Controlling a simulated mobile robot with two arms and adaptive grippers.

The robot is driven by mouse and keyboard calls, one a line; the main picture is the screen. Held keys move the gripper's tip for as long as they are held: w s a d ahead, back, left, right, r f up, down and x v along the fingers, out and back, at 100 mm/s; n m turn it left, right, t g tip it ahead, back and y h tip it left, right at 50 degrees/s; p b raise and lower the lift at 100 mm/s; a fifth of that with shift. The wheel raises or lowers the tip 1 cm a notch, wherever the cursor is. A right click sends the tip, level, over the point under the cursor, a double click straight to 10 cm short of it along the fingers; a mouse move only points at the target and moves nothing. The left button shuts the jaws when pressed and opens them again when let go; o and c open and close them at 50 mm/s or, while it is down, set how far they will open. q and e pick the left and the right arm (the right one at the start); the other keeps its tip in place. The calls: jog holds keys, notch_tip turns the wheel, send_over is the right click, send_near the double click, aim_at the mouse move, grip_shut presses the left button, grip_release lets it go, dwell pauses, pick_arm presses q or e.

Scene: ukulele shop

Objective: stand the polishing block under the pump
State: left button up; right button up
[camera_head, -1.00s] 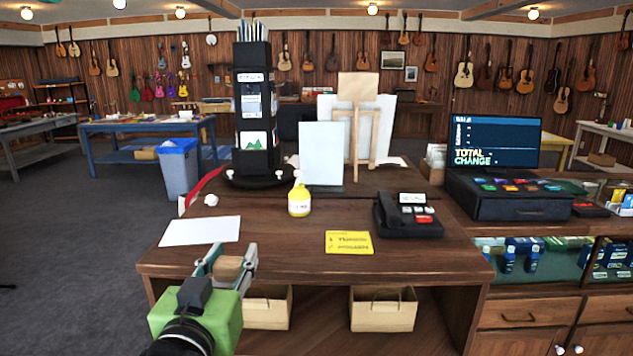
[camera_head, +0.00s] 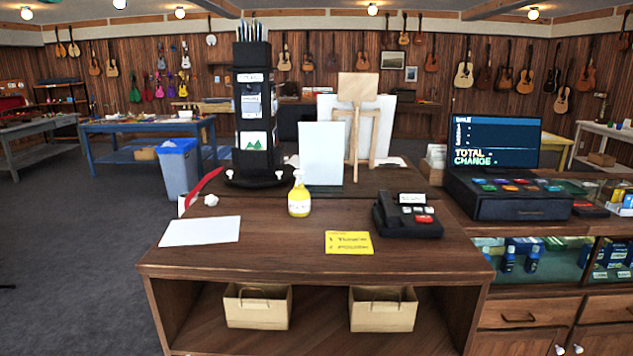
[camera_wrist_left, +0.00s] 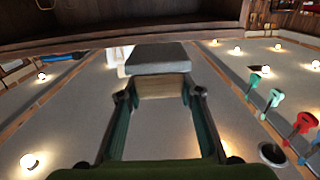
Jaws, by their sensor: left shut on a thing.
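The polishing block shows only in the left wrist view, with a wooden body (camera_wrist_left: 160,86) and a grey pad (camera_wrist_left: 160,58). My left gripper (camera_wrist_left: 160,92) is shut on its wooden part, one finger on each side; the grey pad faces away from the palm. The pump is a yellow bottle with a pale top (camera_head: 299,196), standing upright on the wooden counter (camera_head: 290,252) in the head view. The counter right in front of the bottle is bare. My left gripper is outside the head view. My right gripper is in neither view.
A white sheet (camera_head: 200,231) lies left of the bottle, and a yellow note (camera_head: 349,243) lies front right. A black card terminal (camera_head: 408,217) stands to the right. A pale upright board (camera_head: 321,155) and a dark rack (camera_head: 254,100) stand behind.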

pick_arm(q)
jog(key=shift+s+a+f, duration=0.25)
jog(key=shift+s+f, duration=0.35)
jog(key=shift+s, duration=0.1)
jog(key=s+f, duration=0.3)
jog(key=s, duration=0.5)
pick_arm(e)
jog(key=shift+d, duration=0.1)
